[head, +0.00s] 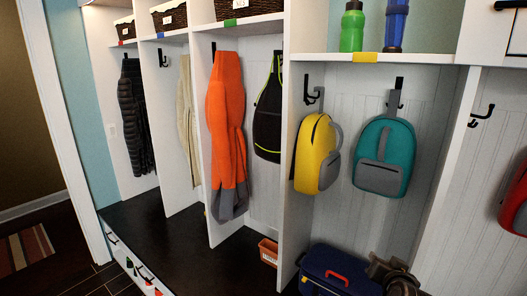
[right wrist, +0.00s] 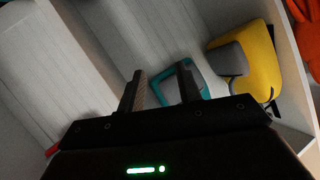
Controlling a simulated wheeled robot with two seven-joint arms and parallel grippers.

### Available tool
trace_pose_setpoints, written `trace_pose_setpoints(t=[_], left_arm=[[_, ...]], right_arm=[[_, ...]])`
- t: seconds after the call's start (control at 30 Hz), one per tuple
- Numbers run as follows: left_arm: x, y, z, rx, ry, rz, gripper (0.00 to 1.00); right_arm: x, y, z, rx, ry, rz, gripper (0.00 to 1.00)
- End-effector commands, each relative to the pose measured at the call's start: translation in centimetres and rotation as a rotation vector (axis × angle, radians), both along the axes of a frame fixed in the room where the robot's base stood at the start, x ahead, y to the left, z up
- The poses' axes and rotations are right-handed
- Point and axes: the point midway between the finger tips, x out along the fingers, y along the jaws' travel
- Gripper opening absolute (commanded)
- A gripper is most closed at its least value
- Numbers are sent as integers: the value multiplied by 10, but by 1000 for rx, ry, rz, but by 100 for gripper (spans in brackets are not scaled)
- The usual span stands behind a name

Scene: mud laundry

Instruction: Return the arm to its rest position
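My right gripper (right wrist: 160,80) shows in the right wrist view with its two dark fingers apart and nothing seen held between them. Beyond the fingers, partly covered by one of them, is the teal backpack (right wrist: 206,78). In the head view this teal backpack (head: 382,150), with a grey pocket, hangs from a hook in the cubby right of centre. I cannot make out either gripper for certain in the head view. The left gripper does not show.
The yellow backpack (head: 316,155) hangs left of the teal one. The orange coat (head: 226,120) hangs further left. A blue bag (head: 335,272) sits on the dark bench (head: 165,232), with a dark, unclear item (head: 393,274) beside it. Green and blue bottles stand on the shelf above.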

Motion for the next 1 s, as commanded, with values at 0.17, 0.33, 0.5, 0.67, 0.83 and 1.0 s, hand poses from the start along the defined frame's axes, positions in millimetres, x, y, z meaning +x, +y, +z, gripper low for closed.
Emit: trace_pose_setpoints(t=[0.17, 0.33, 0.5, 0.67, 0.83, 1.0], left_arm=[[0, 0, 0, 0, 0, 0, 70], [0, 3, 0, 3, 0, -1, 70], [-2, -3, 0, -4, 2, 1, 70], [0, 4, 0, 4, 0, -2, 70], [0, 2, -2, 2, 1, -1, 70], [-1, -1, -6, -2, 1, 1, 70]], right_arm=[[-106, 33, -103, -116, 314, 209, 35], [-192, 51, -153, -188, 536, 355, 35], [-259, 65, -179, -226, 690, 466, 35], [-313, 70, -192, -257, 808, 546, 35], [-357, 76, -206, -283, 913, 620, 35], [-343, 78, -259, -280, 926, 623, 35]])
